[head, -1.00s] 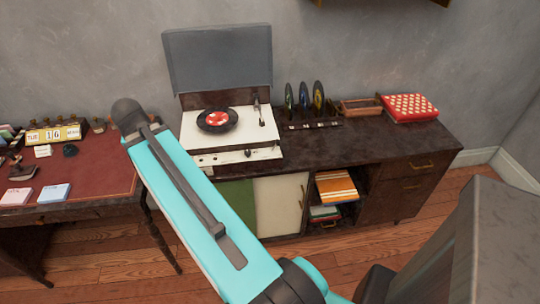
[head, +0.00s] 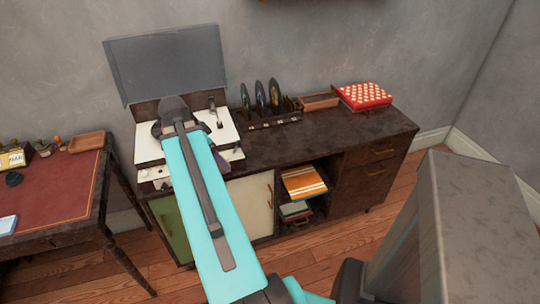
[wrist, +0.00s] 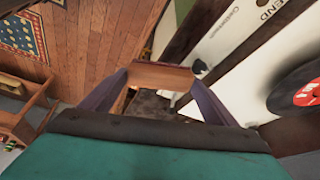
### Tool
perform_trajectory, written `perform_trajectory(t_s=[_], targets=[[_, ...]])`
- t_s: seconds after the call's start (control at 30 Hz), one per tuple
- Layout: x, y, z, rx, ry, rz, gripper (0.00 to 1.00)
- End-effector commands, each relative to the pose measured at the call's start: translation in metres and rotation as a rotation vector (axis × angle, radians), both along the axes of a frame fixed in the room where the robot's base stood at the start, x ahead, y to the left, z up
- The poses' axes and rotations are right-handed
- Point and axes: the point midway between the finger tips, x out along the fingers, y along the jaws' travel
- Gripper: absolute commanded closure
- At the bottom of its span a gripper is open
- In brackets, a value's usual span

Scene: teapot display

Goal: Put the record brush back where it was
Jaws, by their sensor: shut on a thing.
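The record brush (wrist: 160,75) is a brown wooden block. It sits crosswise between the two purple fingertips of my gripper (wrist: 158,82) in the wrist view. My gripper is shut on it, beside the white turntable deck (wrist: 225,42). In the head view my arm hides the brush and most of my gripper; a bit of purple finger shows at the turntable's front right corner. The turntable (head: 148,148) stands lid-up at the cabinet's left end. Its record with a red label (wrist: 308,92) shows at the right of the wrist view.
On the dark cabinet (head: 350,132), a record rack (head: 268,122), an open wooden tray (head: 320,101) and a red dotted box (head: 363,96) stand right of the turntable. The cabinet top in front of them is clear. A red-topped desk (head: 60,195) is at left.

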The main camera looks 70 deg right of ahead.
Motion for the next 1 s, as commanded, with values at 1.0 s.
perform_trajectory(t_s=[1.0], targets=[[-0.136, -0.066, -0.033, -0.001, 0.0, -0.36, 0.4]])
